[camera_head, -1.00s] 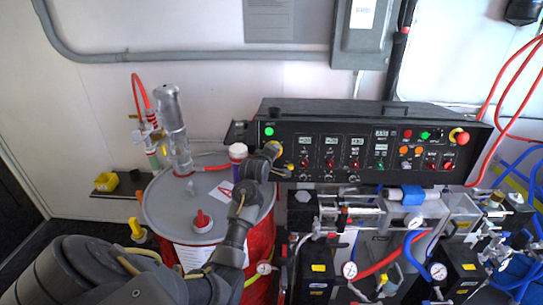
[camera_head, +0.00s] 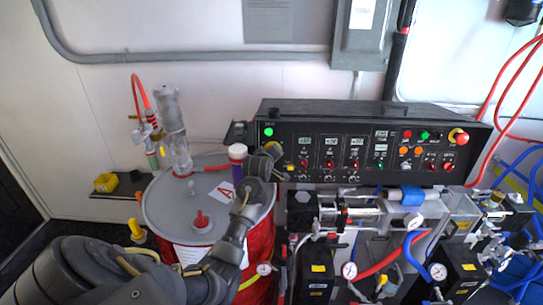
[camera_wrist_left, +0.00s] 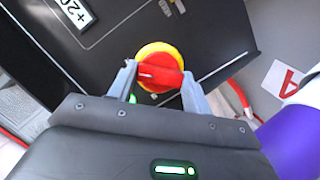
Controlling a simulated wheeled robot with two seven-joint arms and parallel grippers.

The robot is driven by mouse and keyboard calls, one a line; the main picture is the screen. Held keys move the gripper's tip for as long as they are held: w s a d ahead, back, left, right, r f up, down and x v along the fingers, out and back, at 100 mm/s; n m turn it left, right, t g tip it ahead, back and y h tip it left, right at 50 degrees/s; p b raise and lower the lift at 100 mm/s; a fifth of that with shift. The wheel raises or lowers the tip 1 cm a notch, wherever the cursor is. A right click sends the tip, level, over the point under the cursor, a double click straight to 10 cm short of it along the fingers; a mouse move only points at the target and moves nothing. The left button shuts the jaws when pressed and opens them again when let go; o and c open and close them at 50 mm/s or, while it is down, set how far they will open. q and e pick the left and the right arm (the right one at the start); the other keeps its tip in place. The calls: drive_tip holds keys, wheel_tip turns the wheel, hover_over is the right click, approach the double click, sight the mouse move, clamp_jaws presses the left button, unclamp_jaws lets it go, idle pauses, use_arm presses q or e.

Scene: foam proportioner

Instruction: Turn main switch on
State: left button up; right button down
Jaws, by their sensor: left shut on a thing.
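The main switch (camera_wrist_left: 158,70) is a red rotary knob on a yellow round base, on the black control panel's left end. In the wrist view my left gripper (camera_wrist_left: 160,78) has one finger on each side of the red knob and is shut on it. A white mark shows on the knob's left part. In the head view my left gripper (camera_head: 272,150) is at the panel's left end and hides the switch. My right gripper is not in view.
The control panel (camera_head: 375,112) carries a green lamp (camera_head: 268,131), lit displays and rows of knobs. A red drum (camera_head: 255,232) with a grey lid stands below my left arm. Pumps, gauges and hoses fill the lower right.

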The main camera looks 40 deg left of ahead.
use_arm(q)
drive_tip(key=o, duration=1)
drive_tip(key=shift+b+v, duration=0.8)
drive_tip(key=shift+v, duration=4.6)
